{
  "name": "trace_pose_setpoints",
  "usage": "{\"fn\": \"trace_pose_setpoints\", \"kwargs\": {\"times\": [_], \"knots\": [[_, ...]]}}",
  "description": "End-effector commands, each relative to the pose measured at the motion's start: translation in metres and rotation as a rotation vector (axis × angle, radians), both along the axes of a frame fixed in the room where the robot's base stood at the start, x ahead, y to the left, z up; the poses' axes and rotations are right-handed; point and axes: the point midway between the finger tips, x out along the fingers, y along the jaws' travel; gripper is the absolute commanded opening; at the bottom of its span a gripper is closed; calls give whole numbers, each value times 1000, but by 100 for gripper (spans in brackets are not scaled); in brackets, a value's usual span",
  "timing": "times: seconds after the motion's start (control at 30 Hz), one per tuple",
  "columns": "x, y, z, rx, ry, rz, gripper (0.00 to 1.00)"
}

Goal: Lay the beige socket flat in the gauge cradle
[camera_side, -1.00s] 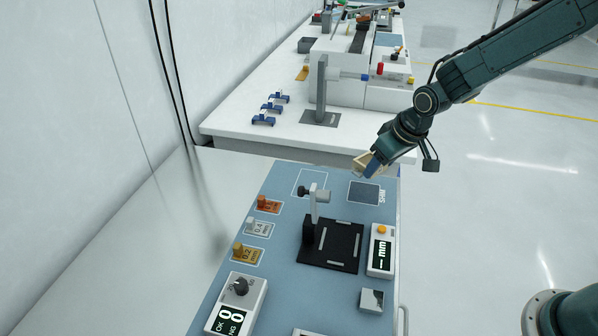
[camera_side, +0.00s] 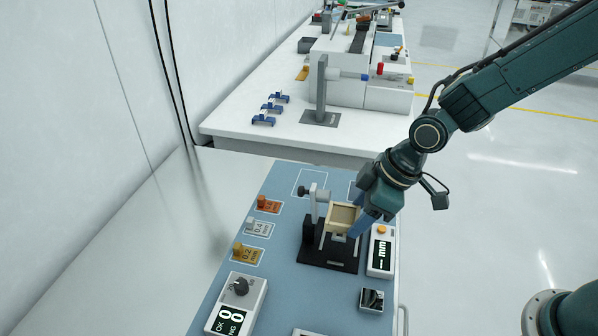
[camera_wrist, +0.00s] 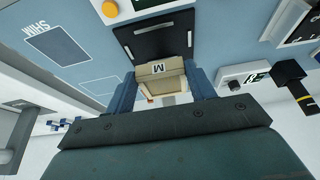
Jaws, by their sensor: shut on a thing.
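The beige socket (camera_side: 343,214), a square open frame, is held in my gripper (camera_side: 358,220) above the gauge cradle. In the wrist view the socket (camera_wrist: 160,72) sits between the two blue fingers (camera_wrist: 162,84), with a letter M on its edge. It looks tilted, not flat. The gauge cradle is a black plate (camera_side: 318,257) with light strips and an upright grey post at its left. The socket and fingers hide part of the plate in the side view. The plate also shows in the wrist view (camera_wrist: 150,42). I cannot tell whether socket and post touch.
A display box with an orange button (camera_side: 381,249) stands close right of the cradle. A small dark-topped block (camera_side: 371,300) is in front. Orange, white and yellow shim pieces (camera_side: 247,254) line the left. A dial box (camera_side: 237,300) stands front left.

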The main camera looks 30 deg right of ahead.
Motion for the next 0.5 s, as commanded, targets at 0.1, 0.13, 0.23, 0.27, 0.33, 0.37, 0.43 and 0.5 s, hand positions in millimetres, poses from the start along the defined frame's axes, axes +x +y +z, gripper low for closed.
{"fn": "trace_pose_setpoints", "kwargs": {"times": [0.1,0.13,0.23,0.27,0.33,0.37,0.43,0.5], "knots": [[0,0,0,0,-1,-1,29],[0,0,0,0,-1,-1,29],[0,-1,0,0,-1,-1,29],[0,-1,0,0,-1,-1,29],[0,-1,-2,0,0,-1,29],[0,-1,-2,0,0,-1,29],[0,-1,-4,-1,0,-1,29],[0,-1,-7,-1,2,-1,29]]}}
